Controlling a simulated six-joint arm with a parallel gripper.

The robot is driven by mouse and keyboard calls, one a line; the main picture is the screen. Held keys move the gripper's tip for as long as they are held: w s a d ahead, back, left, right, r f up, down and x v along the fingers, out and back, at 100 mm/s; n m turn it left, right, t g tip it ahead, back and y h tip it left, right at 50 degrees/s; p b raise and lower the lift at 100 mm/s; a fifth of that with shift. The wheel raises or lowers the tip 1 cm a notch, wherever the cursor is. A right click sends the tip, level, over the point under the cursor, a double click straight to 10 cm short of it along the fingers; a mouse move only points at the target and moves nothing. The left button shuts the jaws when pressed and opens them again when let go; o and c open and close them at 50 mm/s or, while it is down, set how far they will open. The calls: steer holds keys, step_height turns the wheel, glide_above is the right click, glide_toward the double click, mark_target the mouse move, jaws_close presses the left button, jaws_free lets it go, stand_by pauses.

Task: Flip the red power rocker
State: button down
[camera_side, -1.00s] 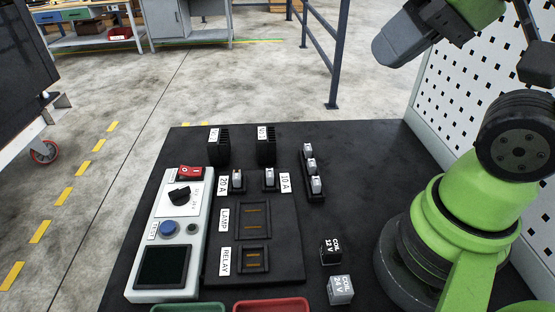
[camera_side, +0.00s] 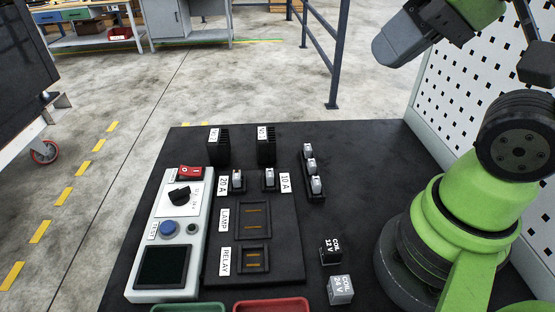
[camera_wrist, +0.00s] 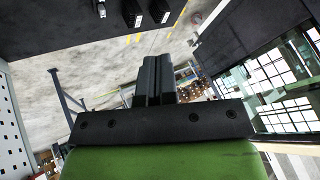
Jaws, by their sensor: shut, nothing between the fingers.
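The red power rocker (camera_side: 190,172) sits at the top of the light grey control panel (camera_side: 192,232), on the left side of the black table. Below it on the panel are a black knob (camera_side: 180,196), a blue button (camera_side: 168,228) and a dark screen (camera_side: 162,266). My gripper (camera_wrist: 157,62) shows in the wrist view with its two dark fingers together and nothing between them. In the side view my arm is raised at the upper right, well away from the rocker. The rocker is not identifiable in the wrist view.
A black board with LAMP (camera_side: 254,219) and RELAY (camera_side: 252,259) sockets lies right of the panel. Two black finned blocks (camera_side: 266,147) stand behind it. Coil cubes (camera_side: 340,289) and a red bin (camera_side: 271,305) are near the front. The table's right middle is clear.

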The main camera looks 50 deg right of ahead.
steer(key=shift+w, duration=0.1)
steer(key=w+d+m+t+h, duration=0.1)
steer(key=w+d, duration=0.1)
steer(key=w, duration=0.8)
steer(key=t+y, duration=0.4)
steer(key=y, duration=0.1)
glide_above(193, 170)
steer(key=s+d, duration=0.2)
steer(key=s, duration=0.1)
step_height(193, 170, down, 17)
steer(key=shift+w+d+m, duration=0.2)
steer(key=shift+w+m, duration=0.05)
steer(key=shift+m, duration=0.15)
steer(key=shift+w+a+f, duration=0.4)
steer(key=shift+f, duration=0.95)
steer(key=shift+w+a+f, duration=0.4)
steer(key=shift+w+f, duration=0.05)
steer(key=shift+f, duration=0.9)
steer(key=shift+w+a+f, duration=0.4)
steer(key=shift+f, duration=0.95)
